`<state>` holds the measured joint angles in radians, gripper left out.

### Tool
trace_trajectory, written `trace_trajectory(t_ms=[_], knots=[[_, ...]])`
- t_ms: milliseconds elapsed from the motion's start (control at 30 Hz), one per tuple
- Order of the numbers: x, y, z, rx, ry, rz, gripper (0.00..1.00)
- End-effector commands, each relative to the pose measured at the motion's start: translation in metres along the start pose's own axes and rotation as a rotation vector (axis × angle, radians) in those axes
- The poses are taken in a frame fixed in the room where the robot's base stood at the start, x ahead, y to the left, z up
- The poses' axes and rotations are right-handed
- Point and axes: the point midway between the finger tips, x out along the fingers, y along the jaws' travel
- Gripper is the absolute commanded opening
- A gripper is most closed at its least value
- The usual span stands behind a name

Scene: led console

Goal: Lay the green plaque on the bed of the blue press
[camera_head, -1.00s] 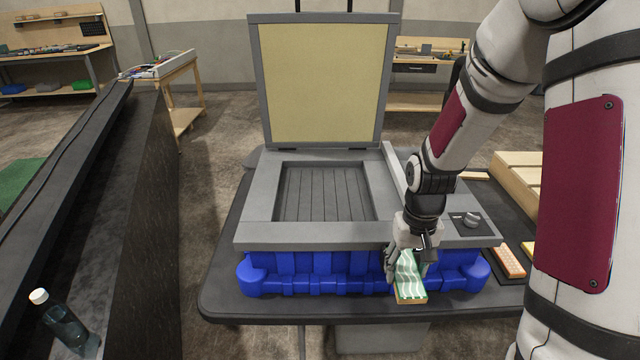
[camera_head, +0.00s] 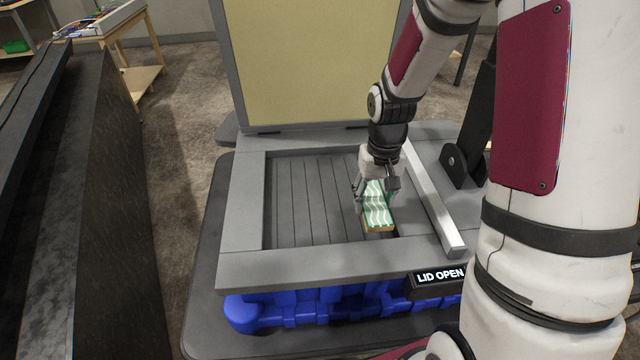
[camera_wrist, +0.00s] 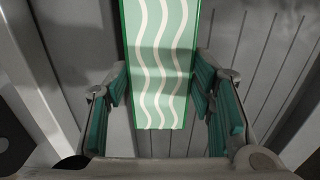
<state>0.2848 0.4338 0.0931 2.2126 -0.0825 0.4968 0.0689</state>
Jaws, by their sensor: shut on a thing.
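The green plaque (camera_head: 376,208), with white wavy stripes and a tan edge, is in my gripper (camera_head: 377,190) over the right part of the press bed. In the wrist view the plaque (camera_wrist: 160,60) lies between the finger pads of my gripper (camera_wrist: 160,95). The blue press (camera_head: 262,312) has a grey frame and a recessed, slatted grey bed (camera_head: 305,205). Its lid (camera_head: 310,60), with a pale yellow inside, stands open at the back. I cannot tell whether the plaque touches the bed.
A sign (camera_head: 440,277) at the press's front right reads "LID OPEN". A raised grey bar (camera_head: 435,210) runs along the right of the bed. The left and middle of the bed are bare. A dark counter (camera_head: 95,190) stands to the left.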

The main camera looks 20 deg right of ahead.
Motion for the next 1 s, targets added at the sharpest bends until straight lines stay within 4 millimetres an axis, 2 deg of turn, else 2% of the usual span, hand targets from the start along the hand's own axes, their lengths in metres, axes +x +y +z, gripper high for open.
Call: trace_trajectory(t_ms=[300, 500, 800, 1000], knots=[[0.008, -0.056, -0.053, -0.005, 0.000, 0.000, 0.19], [0.012, -0.086, -0.082, -0.003, -0.001, -0.001, 0.19], [0.014, -0.105, -0.101, -0.002, 0.000, -0.001, 0.19], [0.042, -0.103, -0.098, 0.000, -0.004, 0.000, 0.19]])
